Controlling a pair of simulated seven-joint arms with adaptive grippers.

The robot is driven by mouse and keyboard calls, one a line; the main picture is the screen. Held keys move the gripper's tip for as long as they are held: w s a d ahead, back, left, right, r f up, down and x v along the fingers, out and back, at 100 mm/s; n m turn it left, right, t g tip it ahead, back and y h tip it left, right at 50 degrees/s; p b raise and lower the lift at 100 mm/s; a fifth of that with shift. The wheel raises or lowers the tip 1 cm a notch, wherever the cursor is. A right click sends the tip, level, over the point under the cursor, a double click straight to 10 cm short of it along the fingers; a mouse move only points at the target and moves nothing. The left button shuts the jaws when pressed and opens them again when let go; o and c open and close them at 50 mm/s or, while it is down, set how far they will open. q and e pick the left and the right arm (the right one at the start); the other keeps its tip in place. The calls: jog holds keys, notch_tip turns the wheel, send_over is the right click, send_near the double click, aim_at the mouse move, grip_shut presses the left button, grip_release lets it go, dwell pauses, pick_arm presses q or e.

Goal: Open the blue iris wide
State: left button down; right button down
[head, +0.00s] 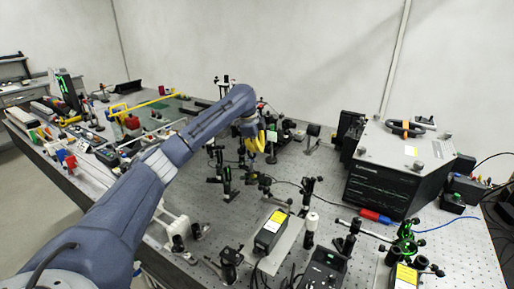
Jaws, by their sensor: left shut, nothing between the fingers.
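My left arm reaches in from the lower left across the bench. My left gripper (262,147), with yellow fingers, is at the arm's far end, pointing down over the middle of the optical table (300,235). Its fingers look shut and empty. I cannot pick out the blue iris with certainty; several small dark post-mounted optics (227,182) stand near and below the gripper, too small to tell apart. The arm hides part of the table behind it. My right gripper is not in view.
A large grey-topped black instrument (382,185) stands at the right. A box with a yellow label (270,231) and a bright green mount (406,238) are in front. A red and blue object (375,216) lies by the instrument. Yellow rails (140,106) stand at the far left.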

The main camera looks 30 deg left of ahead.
pick_arm(q)
jog(key=c, duration=1.4)
grip_release()
jog(key=shift+c, duration=0.2)
jog(key=v, duration=1.2)
